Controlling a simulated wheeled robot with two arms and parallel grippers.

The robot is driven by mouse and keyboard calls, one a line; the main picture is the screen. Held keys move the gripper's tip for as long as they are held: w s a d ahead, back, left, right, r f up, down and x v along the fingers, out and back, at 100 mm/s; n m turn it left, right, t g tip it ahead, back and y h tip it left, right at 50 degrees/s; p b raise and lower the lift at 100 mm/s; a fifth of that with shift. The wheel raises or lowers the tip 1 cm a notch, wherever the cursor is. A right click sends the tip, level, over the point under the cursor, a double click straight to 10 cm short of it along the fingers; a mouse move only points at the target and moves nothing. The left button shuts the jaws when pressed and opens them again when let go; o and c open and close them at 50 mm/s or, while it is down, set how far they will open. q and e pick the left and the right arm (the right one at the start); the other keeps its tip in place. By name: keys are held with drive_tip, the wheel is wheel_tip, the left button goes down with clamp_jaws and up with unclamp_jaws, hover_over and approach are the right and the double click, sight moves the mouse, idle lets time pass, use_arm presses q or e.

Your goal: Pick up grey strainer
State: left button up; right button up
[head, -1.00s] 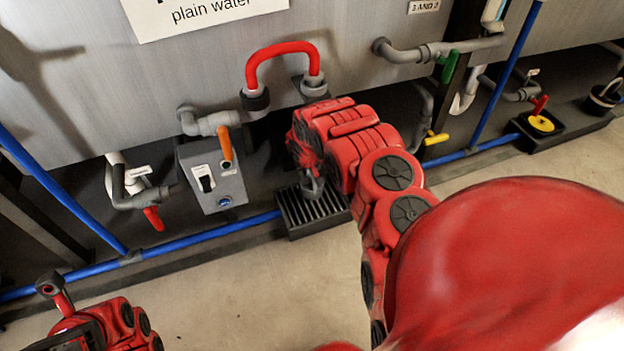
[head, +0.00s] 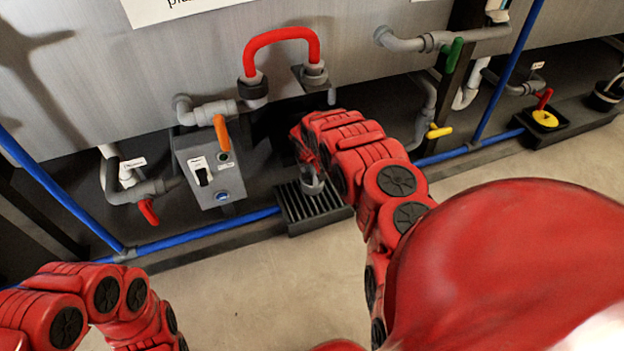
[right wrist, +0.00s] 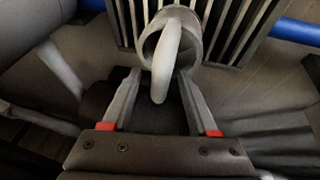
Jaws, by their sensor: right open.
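The grey strainer (head: 311,183) shows in the head view as a small grey cup on the slatted black grate (head: 293,222), partly covered by my right arm. In the right wrist view it is a round grey cup (right wrist: 188,42) with a curved light handle toward me. My right gripper (right wrist: 158,76) is open, one finger on each side of the handle. I cannot tell whether the fingers touch it. In the head view the right gripper is hidden by its own arm. My left arm is at the lower left, its gripper out of view.
A grey control box (head: 208,170) with an orange lever stands left of the grate. A red bent pipe (head: 281,38) is above, on the tank. A blue pipe (head: 190,236) runs along the floor behind. Clear floor lies in front of the grate.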

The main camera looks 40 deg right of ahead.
clamp_jaws()
idle(1.3)
